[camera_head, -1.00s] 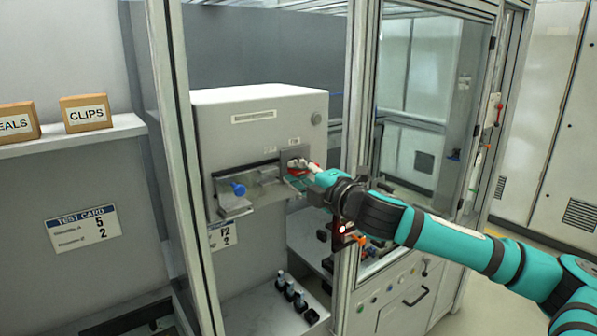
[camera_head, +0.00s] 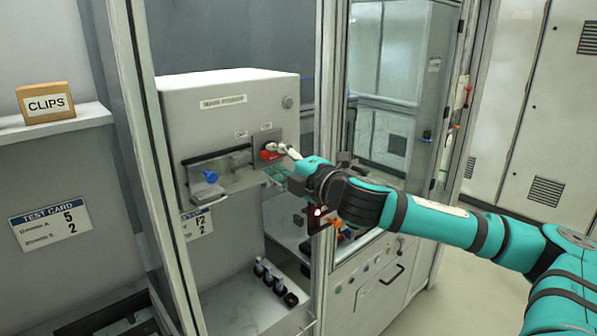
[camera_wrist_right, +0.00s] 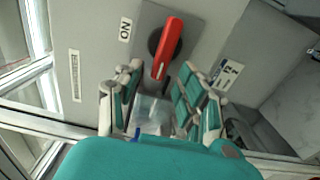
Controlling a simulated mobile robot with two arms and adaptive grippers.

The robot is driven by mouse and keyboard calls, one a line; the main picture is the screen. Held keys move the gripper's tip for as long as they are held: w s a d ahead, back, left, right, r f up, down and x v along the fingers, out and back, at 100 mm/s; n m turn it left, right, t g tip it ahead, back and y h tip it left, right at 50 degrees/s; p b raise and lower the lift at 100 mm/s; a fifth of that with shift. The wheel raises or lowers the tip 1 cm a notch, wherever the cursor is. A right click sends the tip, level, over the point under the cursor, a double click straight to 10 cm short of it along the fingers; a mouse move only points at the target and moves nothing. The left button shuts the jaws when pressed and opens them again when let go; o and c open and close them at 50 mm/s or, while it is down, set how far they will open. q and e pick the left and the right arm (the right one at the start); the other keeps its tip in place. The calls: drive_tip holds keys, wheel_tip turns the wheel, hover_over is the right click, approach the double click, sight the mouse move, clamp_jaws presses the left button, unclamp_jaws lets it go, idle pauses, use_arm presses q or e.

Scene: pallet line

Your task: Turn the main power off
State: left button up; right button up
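A red switch handle (camera_head: 269,154) sits on a grey plate on the front of a light grey machine box (camera_head: 225,85). My right gripper (camera_head: 287,151) is just right of the handle in the head view. In the wrist view its two fingers (camera_wrist_right: 160,78) are apart, with the handle's near end close to the gap between them; I cannot tell whether they touch it. My left gripper is not in view.
A blue knob (camera_head: 210,177) is on the box front, left of the switch. A metal frame post (camera_head: 330,130) stands right of the box, near my right arm. A CLIPS box (camera_head: 46,103) is on the left shelf.

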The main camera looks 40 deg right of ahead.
drive_tip(key=s, duration=1)
drive_tip(key=shift+d, duration=0.35)
